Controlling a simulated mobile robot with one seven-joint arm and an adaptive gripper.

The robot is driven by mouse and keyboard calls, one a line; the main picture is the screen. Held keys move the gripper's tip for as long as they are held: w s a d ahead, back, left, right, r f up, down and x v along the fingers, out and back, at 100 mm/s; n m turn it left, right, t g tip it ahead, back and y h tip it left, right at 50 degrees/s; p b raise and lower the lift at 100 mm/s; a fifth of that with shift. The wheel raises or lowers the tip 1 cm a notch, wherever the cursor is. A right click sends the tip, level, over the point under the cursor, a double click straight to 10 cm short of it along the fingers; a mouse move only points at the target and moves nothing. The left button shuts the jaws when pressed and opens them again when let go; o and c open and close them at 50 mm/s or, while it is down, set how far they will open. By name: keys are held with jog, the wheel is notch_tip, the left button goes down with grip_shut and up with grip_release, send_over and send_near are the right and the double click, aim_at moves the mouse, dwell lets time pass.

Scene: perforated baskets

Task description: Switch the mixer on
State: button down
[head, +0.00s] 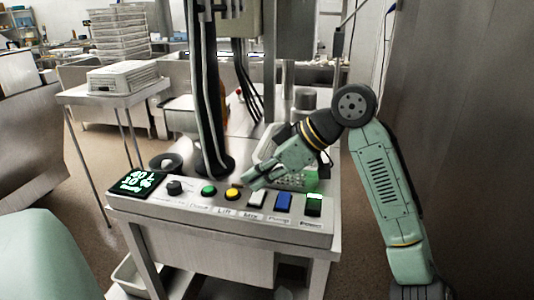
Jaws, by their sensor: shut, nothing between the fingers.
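The mixer's control panel (180,206) fills the lower middle of the head view. On it is a white switch (256,199) with a label below that seems to read "Mix". My gripper (255,185) is shut and empty. Its tips point down and to the left, just above and behind the white switch, and close to the yellow button (233,194). I cannot tell whether the tips touch the panel.
A green button (209,190), a black knob (174,187) and a lit display (137,183) are to the left. A blue switch (283,202) and a green-and-black switch (314,205) are to the right. A dark column (209,110) rises behind the panel.

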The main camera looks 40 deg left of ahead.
aim_at(257, 197)
jog(key=shift+f, duration=0.9)
jog(key=shift+s+f+n+t+y+b, duration=0.25)
jog(key=shift+f+t+b, duration=0.35)
jog(key=shift+b, duration=0.6)
jog(key=shift+w+d+r+p, duration=0.1)
jog(key=shift+w+r+p, duration=0.05)
jog(key=shift+r+p, duration=0.15)
jog(key=shift+w+a+r+p, duration=0.1)
jog(key=shift+w+a+p, duration=0.4)
jog(key=shift+w, duration=0.2)
